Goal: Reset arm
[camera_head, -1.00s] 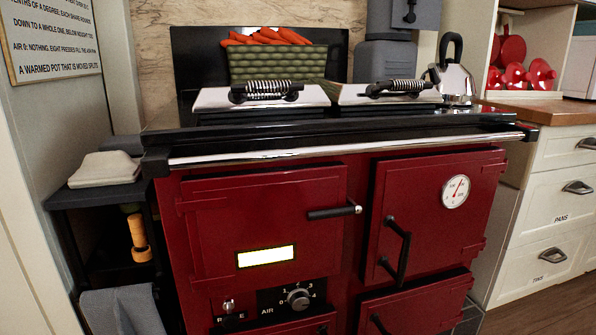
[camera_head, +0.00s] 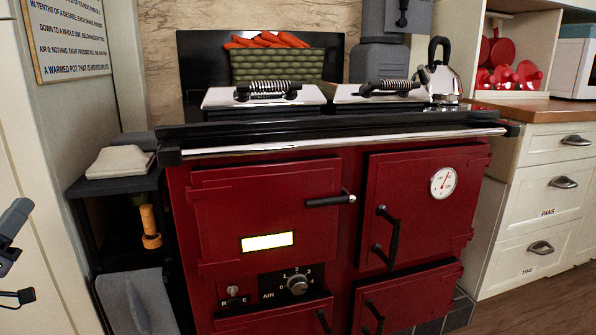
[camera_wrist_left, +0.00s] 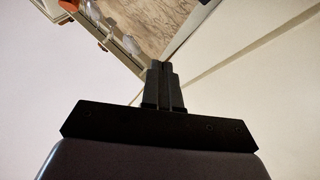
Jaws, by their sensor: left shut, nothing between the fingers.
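My left gripper (camera_wrist_left: 162,85) shows in the left wrist view with its two dark fingers pressed together, nothing between them. The fingers point up the picture, toward a pale wall and a beige wood-grained panel. In the head view, dark parts of my left arm (camera_head: 12,222) come in at the left edge, left of the stove and in front of the pale wall. They are apart from the stove; the fingers are hard to make out there. My right gripper is in neither view.
A red range stove (camera_head: 265,205) fills the middle, its doors shut and both chrome lids (camera_head: 265,96) down. A side shelf (camera_head: 112,184) with a folded cloth (camera_head: 120,161) stands to its left. A kettle (camera_head: 440,82) sits at the back right. Cream drawers (camera_head: 548,212) stand at right.

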